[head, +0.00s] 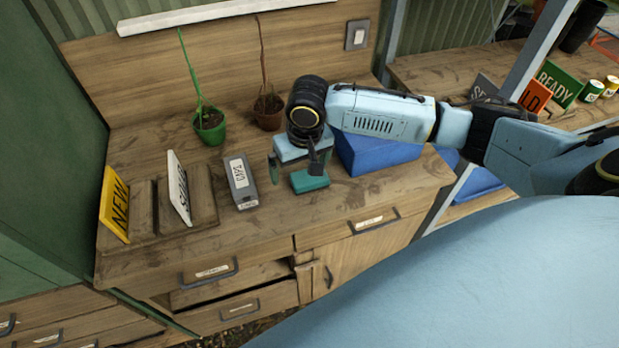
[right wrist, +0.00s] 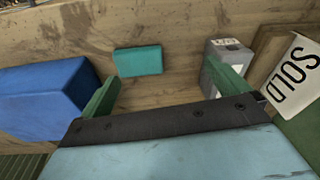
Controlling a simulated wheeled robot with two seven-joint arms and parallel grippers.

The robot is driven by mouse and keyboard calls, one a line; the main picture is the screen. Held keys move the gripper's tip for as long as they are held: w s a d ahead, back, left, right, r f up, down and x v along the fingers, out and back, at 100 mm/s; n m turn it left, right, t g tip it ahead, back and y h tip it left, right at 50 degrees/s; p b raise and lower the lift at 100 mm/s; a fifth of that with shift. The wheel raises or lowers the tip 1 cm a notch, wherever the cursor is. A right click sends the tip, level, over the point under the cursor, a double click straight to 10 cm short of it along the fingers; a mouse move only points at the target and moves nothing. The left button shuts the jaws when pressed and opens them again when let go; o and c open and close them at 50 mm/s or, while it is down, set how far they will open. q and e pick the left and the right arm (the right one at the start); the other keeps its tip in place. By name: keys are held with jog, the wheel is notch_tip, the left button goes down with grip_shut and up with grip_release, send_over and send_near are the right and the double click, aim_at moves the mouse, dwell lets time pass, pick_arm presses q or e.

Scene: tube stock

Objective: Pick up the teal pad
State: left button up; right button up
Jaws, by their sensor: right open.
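The teal pad (head: 309,182) is a small flat block on the wooden bench top, near its front edge. It also shows in the right wrist view (right wrist: 138,60), beyond my fingertips and closer to the left finger's side. My right gripper (head: 294,166) is open and empty, above and just behind the pad in the head view. In the right wrist view its two green fingers (right wrist: 160,76) are spread wide, with nothing between them. The pad appears apart from both fingers. My left gripper is not in view.
A blue box (head: 375,152) stands right of the pad, close to my gripper. A grey labelled box (head: 241,182) stands to its left. Green (head: 209,128) and brown (head: 268,113) plant pots are behind. Yellow (head: 115,204) and white (head: 179,187) signs stand at left. A drawer (head: 232,290) is partly open below.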

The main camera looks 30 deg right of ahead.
jog(key=w+d+r+m, duration=0.1)
jog(key=d+r, duration=0.1)
jog(key=d, duration=0.1)
send_over(309, 178)
jog(key=shift+m+h, duration=0.4)
jog(key=f, duration=0.7)
jog(key=shift+s+a+f, duration=0.1)
jog(key=shift+s, duration=0.3)
jog(key=shift+w+d+f+b, duration=0.1)
jog(key=shift+w+f, duration=0.05)
jog(key=shift+f, duration=0.75)
jog(key=shift+w+d+f+b, duration=0.1)
jog(key=shift+w+f, duration=0.1)
jog(key=shift+f, duration=0.7)
jog(key=shift+w+d+f+b, duration=0.1)
jog(key=shift+w+f, duration=0.05)
jog(key=shift+f, duration=0.75)
jog(key=c, duration=0.8)
jog(key=shift+r, duration=0.1)
